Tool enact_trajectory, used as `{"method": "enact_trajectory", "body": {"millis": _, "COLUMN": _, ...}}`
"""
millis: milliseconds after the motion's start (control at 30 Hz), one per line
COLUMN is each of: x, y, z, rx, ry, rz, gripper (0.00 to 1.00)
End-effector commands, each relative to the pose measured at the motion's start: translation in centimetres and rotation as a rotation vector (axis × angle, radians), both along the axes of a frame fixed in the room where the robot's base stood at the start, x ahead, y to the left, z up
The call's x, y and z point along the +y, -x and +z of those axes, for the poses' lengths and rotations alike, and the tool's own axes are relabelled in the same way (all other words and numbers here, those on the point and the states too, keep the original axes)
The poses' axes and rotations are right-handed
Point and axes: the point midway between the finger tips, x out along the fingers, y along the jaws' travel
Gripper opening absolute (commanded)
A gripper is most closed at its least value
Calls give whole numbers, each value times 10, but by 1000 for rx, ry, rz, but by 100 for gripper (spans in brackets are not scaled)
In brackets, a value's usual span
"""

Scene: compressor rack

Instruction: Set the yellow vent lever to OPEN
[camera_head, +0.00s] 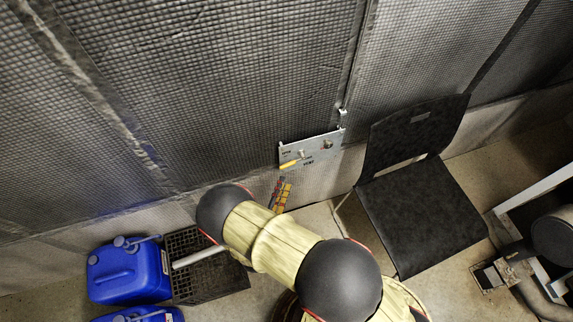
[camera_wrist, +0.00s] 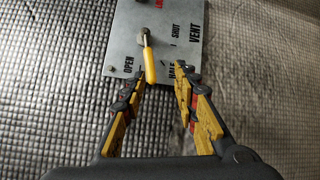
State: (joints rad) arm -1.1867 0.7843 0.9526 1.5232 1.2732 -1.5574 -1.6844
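The yellow vent lever (camera_wrist: 149,66) hangs from a pivot on a grey metal panel (camera_wrist: 118,42). In the wrist view it points down, between the OPEN mark on its left and the HALF mark on its right; SHUT is farther right. In the head view the lever (camera_head: 289,164) is at the lower left of the panel (camera_head: 322,148). My gripper (camera_wrist: 161,79) is open, its yellow-black fingers on either side of the lever's free end. The lever is nearer the left finger; whether they touch I cannot tell. My gripper (camera_head: 281,191) also shows just below the panel in the head view.
The panel is on a quilted grey wall (camera_head: 230,70). A black chair (camera_head: 420,210) stands to the right of my arm. Blue canisters (camera_head: 130,272) and a black crate (camera_head: 215,278) are on the floor at left. Pipework (camera_head: 520,268) is at the lower right.

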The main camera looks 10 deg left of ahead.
Motion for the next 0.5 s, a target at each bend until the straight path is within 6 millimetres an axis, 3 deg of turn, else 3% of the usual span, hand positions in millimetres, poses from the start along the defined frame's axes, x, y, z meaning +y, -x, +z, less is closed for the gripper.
{"method": "enact_trajectory", "body": {"millis": 100, "x": 1, "y": -1, "z": 15, "rx": -46, "ry": 92, "rz": 9, "gripper": 30}}
{"method": "enact_trajectory", "body": {"millis": 267, "x": 1, "y": -10, "z": 13, "rx": -40, "ry": 117, "rz": 8, "gripper": 30}}
{"method": "enact_trajectory", "body": {"millis": 500, "x": -2, "y": -45, "z": 12, "rx": -40, "ry": 114, "rz": 7, "gripper": 30}}
